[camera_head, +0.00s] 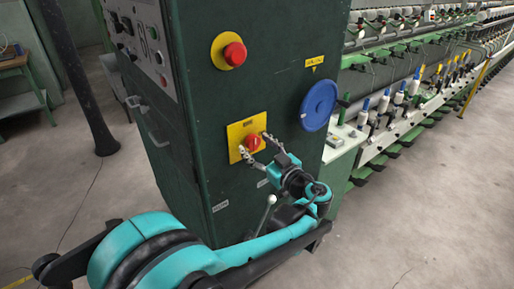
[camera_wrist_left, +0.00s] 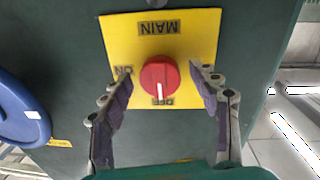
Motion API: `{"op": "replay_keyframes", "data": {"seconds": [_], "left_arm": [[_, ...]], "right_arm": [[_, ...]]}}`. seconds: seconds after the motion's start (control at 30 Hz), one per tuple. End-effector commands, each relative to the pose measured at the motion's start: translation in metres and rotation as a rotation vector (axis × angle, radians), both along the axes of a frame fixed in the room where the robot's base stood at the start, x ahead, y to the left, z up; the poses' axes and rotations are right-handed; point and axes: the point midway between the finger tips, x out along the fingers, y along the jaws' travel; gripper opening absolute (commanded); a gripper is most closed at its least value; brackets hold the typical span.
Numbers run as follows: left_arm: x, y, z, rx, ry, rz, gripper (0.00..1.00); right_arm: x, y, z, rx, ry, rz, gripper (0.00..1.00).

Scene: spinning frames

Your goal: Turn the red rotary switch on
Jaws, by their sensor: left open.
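The red rotary switch (camera_head: 252,142) sits on a yellow plate (camera_head: 236,131) on the side of a dark green cabinet. In the left wrist view the red knob (camera_wrist_left: 160,76) is in the middle, on the yellow plate (camera_wrist_left: 196,28) lettered MAIN, ON and OFF, which appears upside down. The knob's white mark points at OFF. My left gripper (camera_head: 255,146) is open, its fingers on either side of the knob and apart from it. In the left wrist view the left gripper (camera_wrist_left: 160,80) shows a gap between each fingertip and the knob. My right gripper is not in view.
A red mushroom button (camera_head: 235,54) on a round yellow plate is above the switch. A blue disc (camera_head: 318,105) is to its right, also in the left wrist view (camera_wrist_left: 20,112). Spinning machines (camera_head: 400,110) stand at right. The floor (camera_head: 400,230) at front right is clear.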

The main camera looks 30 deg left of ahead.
Motion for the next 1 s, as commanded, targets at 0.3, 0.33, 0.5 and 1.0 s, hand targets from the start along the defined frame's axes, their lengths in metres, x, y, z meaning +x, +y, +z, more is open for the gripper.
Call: {"op": "replay_keyframes", "data": {"seconds": [0.3,0.33,0.5,1.0], "left_arm": [[-0.0001,-0.0002,0.0003,0.0,0.0,0.0,0.22],[-0.0001,-0.0002,0.0003,0.0,0.0,0.0,0.14],[-0.0001,-0.0002,0.0003,0.0,0.001,0.0,0.11],[-0.0003,-0.0001,0.0019,0.079,0.193,0.001,0.11]], "right_arm": [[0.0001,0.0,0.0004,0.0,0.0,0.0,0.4],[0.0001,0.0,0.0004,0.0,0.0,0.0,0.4],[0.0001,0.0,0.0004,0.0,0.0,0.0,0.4],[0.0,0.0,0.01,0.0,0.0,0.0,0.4]]}}
